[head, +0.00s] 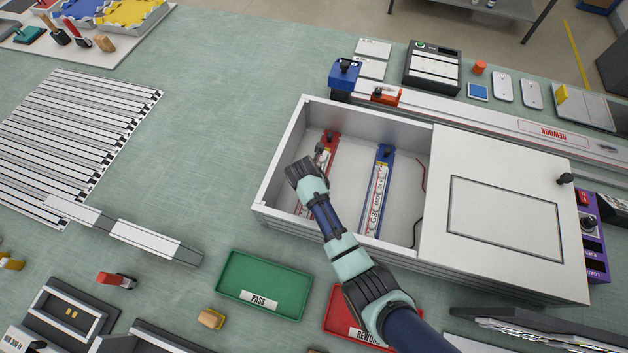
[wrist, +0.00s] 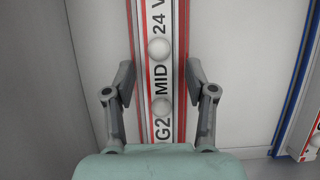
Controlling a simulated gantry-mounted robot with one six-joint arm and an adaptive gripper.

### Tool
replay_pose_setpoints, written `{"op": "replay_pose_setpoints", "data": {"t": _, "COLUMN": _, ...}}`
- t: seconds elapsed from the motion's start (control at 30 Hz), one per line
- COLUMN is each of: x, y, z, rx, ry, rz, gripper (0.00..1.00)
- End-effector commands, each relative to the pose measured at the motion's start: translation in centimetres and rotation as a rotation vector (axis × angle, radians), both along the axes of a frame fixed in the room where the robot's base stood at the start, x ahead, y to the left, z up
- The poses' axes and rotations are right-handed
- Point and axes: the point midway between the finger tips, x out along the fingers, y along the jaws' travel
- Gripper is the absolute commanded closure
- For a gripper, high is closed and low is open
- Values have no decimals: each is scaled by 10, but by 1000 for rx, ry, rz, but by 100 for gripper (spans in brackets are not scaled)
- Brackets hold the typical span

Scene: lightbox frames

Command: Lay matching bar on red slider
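The red slider (head: 333,137) lies lengthwise in the left part of the open white box. A white bar with a red border and the print "G2 MID 24 V" (wrist: 160,60) lies along the red slider (wrist: 143,100) in the wrist view. My gripper (head: 301,172) is over the red slider and hides much of it in the head view. In the wrist view my gripper (wrist: 160,82) is open, one finger on each side of the bar, with gaps between. A blue slider (head: 385,153) to the right carries a white bar marked "G3" (head: 376,196).
The white box (head: 283,155) has raised walls around the sliders, and a white cover panel (head: 500,210) closes its right part. A dark wire (head: 419,178) lies inside. Green PASS (head: 262,270) and red REWORK trays sit in front. Long striped bars (head: 75,135) lie at left.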

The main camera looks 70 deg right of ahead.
Motion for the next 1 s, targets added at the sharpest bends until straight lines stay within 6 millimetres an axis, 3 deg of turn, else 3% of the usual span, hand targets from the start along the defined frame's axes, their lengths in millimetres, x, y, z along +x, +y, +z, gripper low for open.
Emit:
{"op": "replay_pose_setpoints", "data": {"t": 0.23, "x": 0, "y": 3, "z": 12, "rx": -1, "ry": -1, "rz": 0, "gripper": 44}}
{"op": "replay_pose_setpoints", "data": {"t": 0.5, "x": -1, "y": 27, "z": 72, "rx": -3, "ry": -3, "rz": 1, "gripper": 44}}
{"op": "replay_pose_setpoints", "data": {"t": 0.7, "x": -2, "y": 42, "z": 105, "rx": -1, "ry": -1, "rz": 0, "gripper": 44}}
{"op": "replay_pose_setpoints", "data": {"t": 1.0, "x": -3, "y": 46, "z": 112, "rx": 0, "ry": 1, "rz": 0, "gripper": 44}}
